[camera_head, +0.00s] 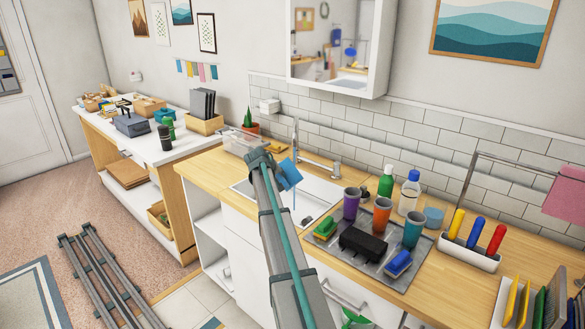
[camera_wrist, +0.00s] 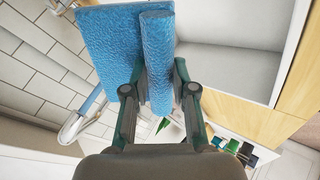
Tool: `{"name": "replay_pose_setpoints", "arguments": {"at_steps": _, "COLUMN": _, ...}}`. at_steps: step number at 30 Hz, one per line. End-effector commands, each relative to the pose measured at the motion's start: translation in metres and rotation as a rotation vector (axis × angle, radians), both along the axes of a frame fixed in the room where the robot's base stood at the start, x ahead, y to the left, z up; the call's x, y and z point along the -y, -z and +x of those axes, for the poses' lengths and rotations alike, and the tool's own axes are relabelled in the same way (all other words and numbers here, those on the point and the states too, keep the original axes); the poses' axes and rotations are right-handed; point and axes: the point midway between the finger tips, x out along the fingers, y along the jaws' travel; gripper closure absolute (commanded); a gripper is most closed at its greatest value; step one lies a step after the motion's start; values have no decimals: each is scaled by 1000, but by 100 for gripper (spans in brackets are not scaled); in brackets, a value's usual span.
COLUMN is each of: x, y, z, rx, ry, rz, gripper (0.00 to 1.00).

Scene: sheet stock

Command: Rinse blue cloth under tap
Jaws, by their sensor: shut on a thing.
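My gripper (camera_head: 274,166) is over the sink (camera_head: 312,202), shut on the blue cloth (camera_head: 289,175). In the wrist view, the folded cloth (camera_wrist: 125,48) is pinched between both fingertips (camera_wrist: 159,82). The chrome tap (camera_head: 320,163) stands behind the cloth, close to it in the head view. A thin blue streak (camera_head: 294,199), apparently water, runs down below the cloth into the sink. The wrist view shows a blue streak (camera_wrist: 88,101) beside a chrome piece (camera_wrist: 70,128), left of the cloth. I cannot tell whether the stream touches the cloth.
Right of the sink, a grey tray (camera_head: 335,253) holds cups, a black block and sponges. Green (camera_head: 386,181) and white (camera_head: 409,192) bottles stand behind it. A clear box (camera_head: 240,143) and a potted cactus (camera_head: 248,121) are left of the sink. A wall cabinet (camera_head: 340,45) hangs above.

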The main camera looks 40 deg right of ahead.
Motion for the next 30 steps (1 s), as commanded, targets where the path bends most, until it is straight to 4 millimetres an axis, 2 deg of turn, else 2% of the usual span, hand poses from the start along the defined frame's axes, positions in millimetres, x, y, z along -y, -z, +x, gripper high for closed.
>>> {"name": "replay_pose_setpoints", "arguments": {"at_steps": 13, "x": -3, "y": -3, "z": -2, "rx": 1, "ry": -1, "rz": 0, "gripper": 100}}
{"name": "replay_pose_setpoints", "arguments": {"at_steps": 30, "x": -28, "y": -32, "z": -15, "rx": 1, "ry": -1, "rz": 0, "gripper": 100}}
